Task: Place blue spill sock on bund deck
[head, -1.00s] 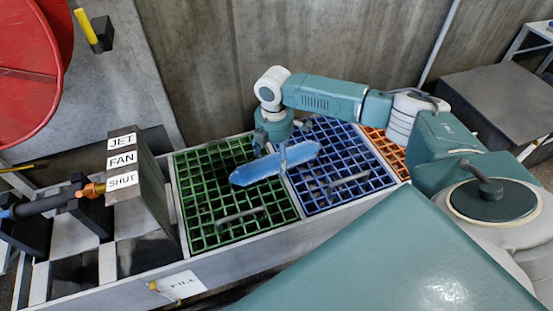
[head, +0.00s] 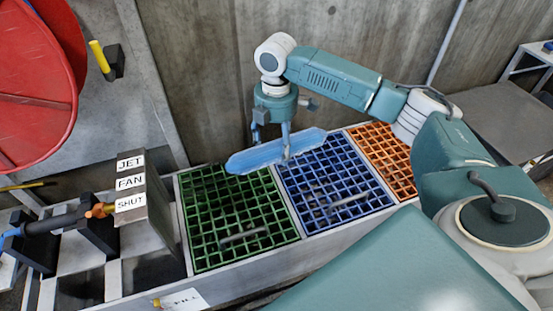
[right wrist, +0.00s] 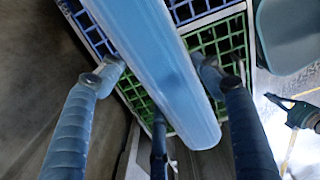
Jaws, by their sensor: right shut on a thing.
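The blue spill sock (head: 252,159) is a long, light blue padded bar. My right gripper (head: 274,143) is shut on it near its middle and holds it level above the back edge of the green and blue grates. The bund deck carries a green grate (head: 215,195), a blue grate (head: 325,210) and an orange grate (head: 388,150). My left gripper (right wrist: 288,99) shows small at the right of the right wrist view, its fingers apart and empty.
A grey block labelled JET, FAN, SHUT (head: 153,215) stands left of the green grate, beside a hose nozzle (head: 55,224). A red reel (head: 35,90) is at upper left. The concrete wall (head: 200,80) rises close behind the deck. The grates carry low handles.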

